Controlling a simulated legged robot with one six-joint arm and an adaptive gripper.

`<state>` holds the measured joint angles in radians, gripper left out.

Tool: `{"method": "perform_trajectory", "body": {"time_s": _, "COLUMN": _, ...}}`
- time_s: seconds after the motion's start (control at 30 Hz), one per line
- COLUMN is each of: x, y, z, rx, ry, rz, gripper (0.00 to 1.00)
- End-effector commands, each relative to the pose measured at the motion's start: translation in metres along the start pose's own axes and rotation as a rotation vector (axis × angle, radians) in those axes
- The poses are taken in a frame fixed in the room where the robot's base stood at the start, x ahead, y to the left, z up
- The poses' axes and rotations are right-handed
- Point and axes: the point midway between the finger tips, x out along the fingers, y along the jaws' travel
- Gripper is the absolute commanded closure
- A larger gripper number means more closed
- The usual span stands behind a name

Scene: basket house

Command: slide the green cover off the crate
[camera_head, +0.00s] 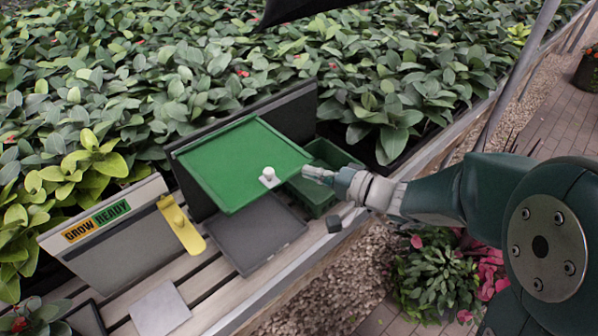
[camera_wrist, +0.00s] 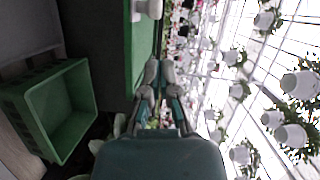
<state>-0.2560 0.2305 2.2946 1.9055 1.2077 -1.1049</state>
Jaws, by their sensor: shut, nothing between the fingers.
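In the wrist view my gripper's fingertips (camera_wrist: 160,72) are together beside the cover's edge (camera_wrist: 128,60), the knob (camera_wrist: 148,8) is at the top, and the open crate (camera_wrist: 75,125) at left.
A grey tray (camera_head: 258,238) lies on the slatted bench below the cover. A dark panel (camera_head: 290,108) stands behind. A yellow tool (camera_head: 181,226) and a sign board (camera_head: 110,240) are at left.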

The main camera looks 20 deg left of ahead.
Motion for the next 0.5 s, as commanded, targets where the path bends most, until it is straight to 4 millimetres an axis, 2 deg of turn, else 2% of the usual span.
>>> {"method": "perform_trajectory", "body": {"time_s": 0.1, "x": -0.026, "y": 0.000, "z": -0.002, "rx": 0.002, "ry": 0.005, "rz": 0.001, "gripper": 1.00}}
{"method": "perform_trajectory", "body": {"time_s": 0.3, "x": -0.062, "y": 0.001, "z": -0.002, "rx": 0.001, "ry": 0.004, "rz": 0.000, "gripper": 1.00}}
{"method": "perform_trajectory", "body": {"time_s": 0.5, "x": -0.077, "y": 0.001, "z": -0.004, "rx": 0.003, "ry": 0.001, "rz": 0.000, "gripper": 1.00}}
